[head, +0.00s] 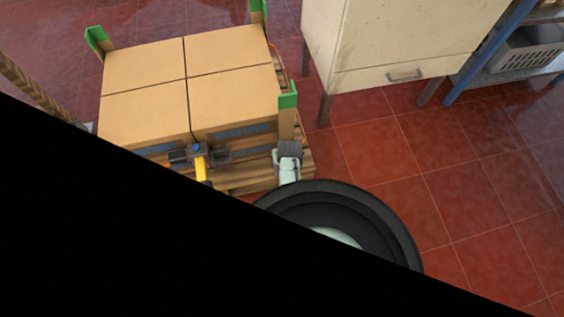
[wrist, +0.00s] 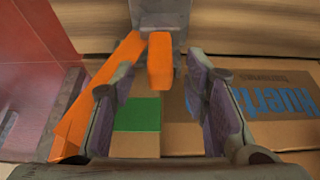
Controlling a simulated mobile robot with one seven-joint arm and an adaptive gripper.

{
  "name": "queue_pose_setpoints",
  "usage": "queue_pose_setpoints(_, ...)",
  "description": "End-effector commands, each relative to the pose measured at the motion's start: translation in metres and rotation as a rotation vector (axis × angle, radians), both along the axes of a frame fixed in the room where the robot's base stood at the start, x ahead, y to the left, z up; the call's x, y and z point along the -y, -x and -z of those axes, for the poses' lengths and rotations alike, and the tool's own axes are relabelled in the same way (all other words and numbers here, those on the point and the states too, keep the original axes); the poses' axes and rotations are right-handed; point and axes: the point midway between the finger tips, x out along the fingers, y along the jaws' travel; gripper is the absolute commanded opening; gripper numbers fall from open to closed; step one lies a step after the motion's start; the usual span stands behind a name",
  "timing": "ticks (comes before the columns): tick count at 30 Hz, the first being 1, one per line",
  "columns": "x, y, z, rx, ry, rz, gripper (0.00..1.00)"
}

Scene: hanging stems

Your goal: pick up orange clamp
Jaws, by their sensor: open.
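The orange clamp (wrist: 160,62) shows in the wrist view as a short upright orange block and a long slanted orange bar with a grey part at the top. The block lies between the lines of my gripper's fingertips (wrist: 160,78), with gaps on both sides. The long bar runs outside the left finger, down to the lower left, partly behind that finger. My gripper is open, with nothing pinched. In the head view I cannot clearly make out the orange clamp or my gripper's fingers.
Stacked cardboard boxes (head: 160,75) with green corner pieces (head: 288,99) stand on a wooden pallet (head: 245,178). A cream cabinet (head: 385,40) stands behind to the right. Red tiled floor (head: 440,150) is clear at right. Black covers the lower left.

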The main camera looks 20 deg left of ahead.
Motion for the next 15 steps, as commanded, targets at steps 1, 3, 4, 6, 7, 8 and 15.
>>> queue_pose_setpoints(1, -0.0009, -0.0011, 0.0029, 0.000, 0.000, -0.001, 0.42)
queue_pose_setpoints(3, -0.0013, -0.0015, 0.0042, 0.000, 0.000, 0.000, 0.42)
queue_pose_setpoints(4, -0.0013, -0.0016, 0.0041, 0.001, -0.001, 0.000, 0.42)
queue_pose_setpoints(6, -0.0012, -0.0015, 0.0039, 0.001, -0.001, 0.000, 0.42)
queue_pose_setpoints(7, -0.0012, -0.0015, 0.0039, 0.001, -0.001, 0.000, 0.42)
queue_pose_setpoints(8, -0.0012, -0.0014, 0.0039, 0.001, -0.001, 0.000, 0.42)
queue_pose_setpoints(15, -0.0011, -0.0013, 0.0038, 0.000, 0.000, 0.000, 0.26)
